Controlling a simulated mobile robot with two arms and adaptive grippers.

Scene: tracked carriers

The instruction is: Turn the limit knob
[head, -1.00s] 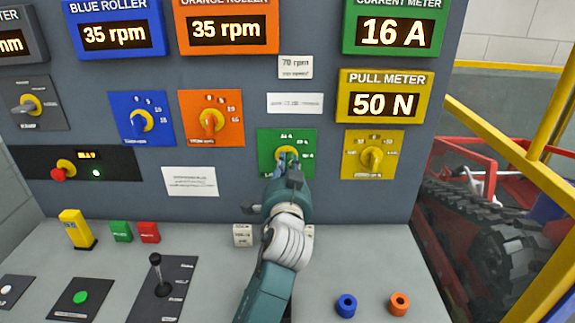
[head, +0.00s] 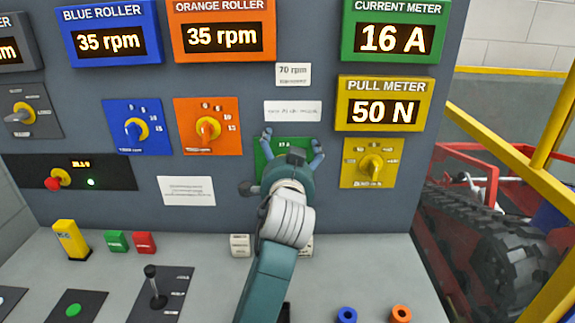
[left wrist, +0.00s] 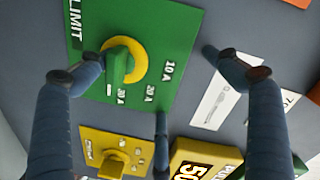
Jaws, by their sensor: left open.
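The limit knob (left wrist: 119,64) is green with a yellow ring, on a green panel (left wrist: 85,12) marked LIMIT in the left wrist view. Its bar lies toward the 30 A mark. In the head view the green panel (head: 264,153) is mostly hidden behind my left gripper (head: 293,141), and the knob is hidden there. The left gripper's fingers are spread open. In the left wrist view the knob is nearer the left finger of the left gripper (left wrist: 155,75), with nothing held; I cannot tell whether that finger touches it. My right gripper is not in view.
Blue (head: 137,131), orange (head: 207,128) and yellow (head: 371,166) knobs are close by. The current meter (head: 390,40) reads 16 A and the pull meter (head: 384,103) 50 N. A lever (head: 155,290) stands on the desk below. Yellow rails (head: 520,165) are at right.

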